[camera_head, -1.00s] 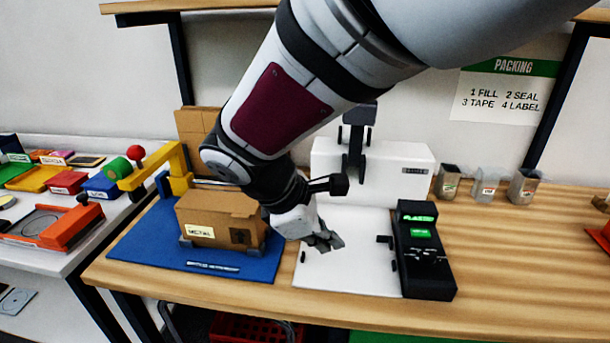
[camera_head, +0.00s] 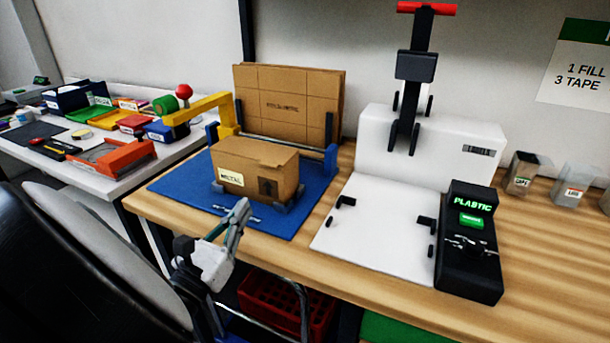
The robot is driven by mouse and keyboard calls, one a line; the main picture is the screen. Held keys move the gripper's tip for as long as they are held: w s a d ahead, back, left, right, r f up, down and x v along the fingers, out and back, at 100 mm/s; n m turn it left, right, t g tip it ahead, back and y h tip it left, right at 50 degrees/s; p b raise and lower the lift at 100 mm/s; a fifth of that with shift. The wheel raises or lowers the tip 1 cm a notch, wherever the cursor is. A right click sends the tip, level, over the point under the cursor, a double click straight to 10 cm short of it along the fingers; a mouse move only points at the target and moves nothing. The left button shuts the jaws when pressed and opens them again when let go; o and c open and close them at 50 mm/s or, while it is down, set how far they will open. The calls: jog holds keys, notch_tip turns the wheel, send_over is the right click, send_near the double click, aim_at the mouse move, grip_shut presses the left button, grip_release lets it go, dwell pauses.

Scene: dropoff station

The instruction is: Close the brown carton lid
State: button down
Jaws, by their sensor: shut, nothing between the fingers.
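The brown carton (camera_head: 252,182), with a METAL label on its front, sits upright on a blue mat (camera_head: 172,187) between grey corner stops. Its lid (camera_head: 262,152) lies across the top and looks flat, with a slightly uneven edge at the right end. I cannot tell whether it is pressed fully down. No part of the carton top is hidden by my arm.
A yellow arm with a red knob (camera_head: 184,91) stands left of the carton. Flat brown cardboard (camera_head: 285,103) stands behind it. A white press station (camera_head: 385,230) with a black PLASTIC panel (camera_head: 470,250) is to the right. A red crate (camera_head: 285,305) is below the bench.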

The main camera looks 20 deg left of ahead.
aim_at(268, 170)
jog(key=x, duration=0.8)
jog(key=shift+d+b, duration=0.1)
jog(key=shift+b, duration=0.25)
jog(key=shift+s+r+g+p, duration=0.15)
jog(key=shift+r+g+p, duration=0.15)
jog(key=shift+p, duration=0.45)
jog(key=shift+r+g+p, duration=0.25)
jog(key=shift+g+p, duration=0.05)
jog(key=shift+p, duration=0.2)
notch_tip(268, 170, up, 7)
jog(key=g+p, duration=0.5)
jog(key=p, duration=0.5)
jog(key=shift+w+g, duration=0.35)
jog(key=shift+g, duration=0.05)
jog(key=shift+f, duration=0.15)
